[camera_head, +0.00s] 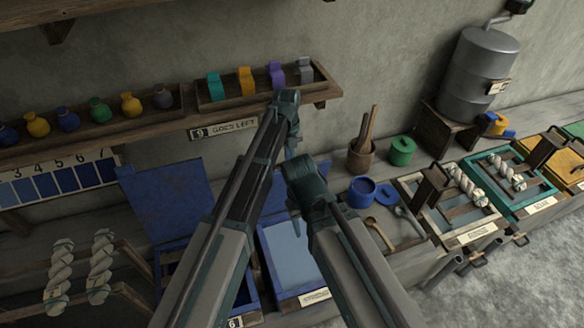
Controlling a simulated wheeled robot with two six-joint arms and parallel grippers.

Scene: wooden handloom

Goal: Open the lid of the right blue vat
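Two blue vats stand side by side below the shelf. The left vat (250,297) has a scuffed blue lid (160,205) standing raised behind it. The right vat (266,262) shows a pale blue-grey surface inside a blue frame, partly covered by my arms. Another scuffed blue panel (221,155) stands behind my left arm and looks like the right vat's raised lid, mostly hidden. The fingers of both are too hidden to read.
A shelf with colored jars (98,111) and a tray of colored blocks (262,84) runs above. A blue pot (362,192), a green pot (402,151) and a wooden tool cup (360,157) stand right of my arms. Twisted skeins (100,266) hang at left.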

